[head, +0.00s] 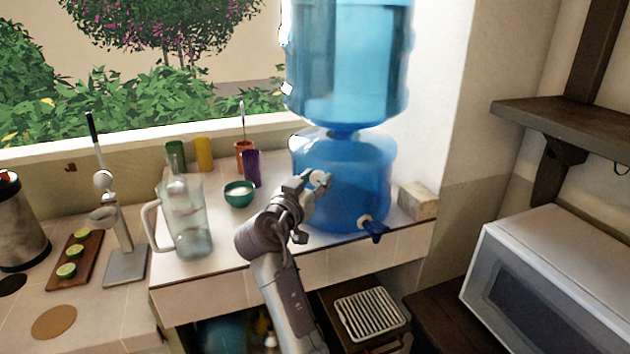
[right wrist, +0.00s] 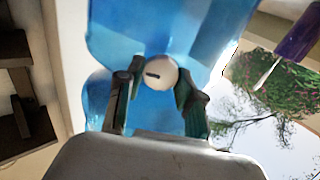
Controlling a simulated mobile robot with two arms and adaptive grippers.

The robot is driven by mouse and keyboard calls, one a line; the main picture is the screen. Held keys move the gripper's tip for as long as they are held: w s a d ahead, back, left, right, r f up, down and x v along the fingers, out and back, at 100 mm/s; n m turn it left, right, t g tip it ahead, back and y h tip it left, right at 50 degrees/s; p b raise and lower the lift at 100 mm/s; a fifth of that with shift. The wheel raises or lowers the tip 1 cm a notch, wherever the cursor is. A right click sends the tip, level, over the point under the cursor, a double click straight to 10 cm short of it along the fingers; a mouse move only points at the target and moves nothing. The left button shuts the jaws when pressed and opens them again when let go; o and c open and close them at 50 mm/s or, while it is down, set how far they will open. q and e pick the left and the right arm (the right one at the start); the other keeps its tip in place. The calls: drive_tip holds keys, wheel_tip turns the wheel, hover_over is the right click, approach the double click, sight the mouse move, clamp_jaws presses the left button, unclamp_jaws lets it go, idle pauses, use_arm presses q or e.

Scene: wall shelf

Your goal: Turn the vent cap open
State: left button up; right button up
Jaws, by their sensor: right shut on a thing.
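The vent cap (head: 317,177) is a small round white knob on the front of the lower blue water container (head: 352,190). In the right wrist view the cap (right wrist: 158,76) shows a dark slot, lying nearly level in the picture. My right gripper (head: 315,183) reaches up to the container and is shut on the cap, with one finger on each side of it in the right wrist view (right wrist: 157,87). The fingers partly hide the cap's rim. My left gripper is in neither view.
A large blue bottle (head: 347,60) stands upside down on the container. A dark blue tap (head: 374,230) sticks out low on its front. Left of my arm are a green bowl (head: 239,197), a purple cup (head: 251,170) and a glass pitcher (head: 188,225). A sponge-like block (head: 418,202) lies right of the container.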

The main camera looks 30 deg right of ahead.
drive_tip(key=shift+n, duration=1.1)
drive_tip(key=n, duration=0.2)
drive_tip(key=shift+r+n+p, duration=0.1)
drive_tip(key=shift+n+p, duration=0.2)
drive_tip(key=shift+p, duration=0.05)
drive_tip(key=n+p, duration=0.1)
drive_tip(key=n, duration=0.1)
drive_tip(key=shift+w+n, duration=0.1)
drive_tip(key=shift+n, duration=0.2)
drive_tip(key=n+p, duration=0.1)
drive_tip(key=n, duration=0.1)
drive_tip(key=shift+n, duration=0.4)
drive_tip(key=n+p, duration=0.4)
drive_tip(key=n, duration=0.1)
drive_tip(key=shift+a+r, duration=0.1)
drive_tip(key=n+p, duration=0.2)
drive_tip(key=n, duration=0.1)
drive_tip(key=shift+n, duration=0.4)
drive_tip(key=shift+f+n+p, duration=0.25)
drive_tip(key=shift+n+p, duration=0.8)
drive_tip(key=shift+n, duration=0.05)
